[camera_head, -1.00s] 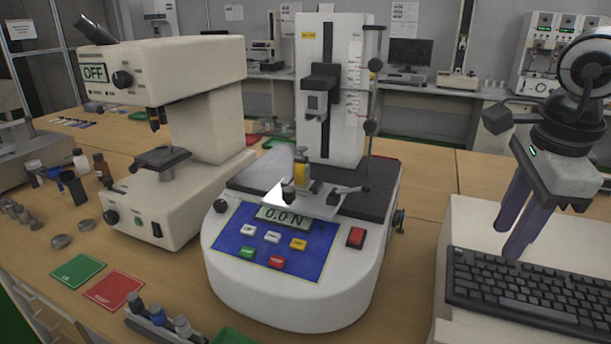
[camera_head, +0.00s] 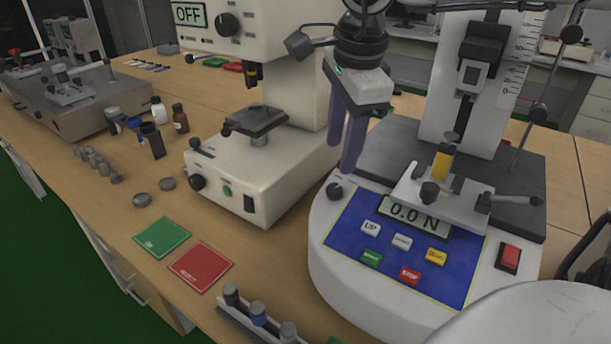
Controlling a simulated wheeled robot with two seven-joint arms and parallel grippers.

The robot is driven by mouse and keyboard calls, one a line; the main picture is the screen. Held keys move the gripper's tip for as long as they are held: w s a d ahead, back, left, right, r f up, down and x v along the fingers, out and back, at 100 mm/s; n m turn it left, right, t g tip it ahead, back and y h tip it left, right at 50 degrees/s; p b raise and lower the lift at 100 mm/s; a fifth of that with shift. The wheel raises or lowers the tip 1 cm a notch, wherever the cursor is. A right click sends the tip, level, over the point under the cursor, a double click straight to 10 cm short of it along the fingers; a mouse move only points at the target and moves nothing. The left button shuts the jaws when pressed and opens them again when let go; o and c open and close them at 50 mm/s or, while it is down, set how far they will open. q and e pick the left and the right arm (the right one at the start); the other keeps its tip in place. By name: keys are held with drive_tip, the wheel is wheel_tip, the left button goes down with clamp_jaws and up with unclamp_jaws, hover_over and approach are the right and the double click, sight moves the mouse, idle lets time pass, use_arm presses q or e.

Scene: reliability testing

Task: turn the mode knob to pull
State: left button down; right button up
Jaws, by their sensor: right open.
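The force tester (camera_head: 325,240) has a white rounded base with a blue key panel and a display reading 0.0 N. A small black knob (camera_head: 334,191) sits at the panel's upper left corner; I cannot read any mode mark on it. My right gripper (camera_head: 342,158) is in front of the tester's left side, its two purple fingers pointing down. It is open and empty, just above and slightly right of the black knob in the picture, with no clear contact. My left gripper is not in view.
A cream hardness tester (camera_head: 235,180) marked OFF stands close on the left.

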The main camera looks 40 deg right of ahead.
sight(334, 188)
drive_tip(key=f, duration=0.3)
drive_tip(key=w+f, duration=0.1)
drive_tip(key=f, duration=0.5)
drive_tip(key=shift+w+d+f, duration=0.25)
drive_tip(key=shift+d, duration=0.1)
drive_tip(key=c, duration=1)
drive_tip(key=shift+c, duration=0.2)
drive_tip(key=n+g+b, duration=0.1)
drive_tip(key=n, duration=0.4)
drive_tip(key=shift+w+n, duration=0.15)
drive_tip(key=shift+n, duration=0.15)
drive_tip(key=n+g, duration=0.1)
drive_tip(key=n, duration=0.5)
drive_tip(key=shift+w+r, duration=0.1)
drive_tip(key=shift+w, duration=0.05)
drive_tip(key=shift+g, duration=0.3)
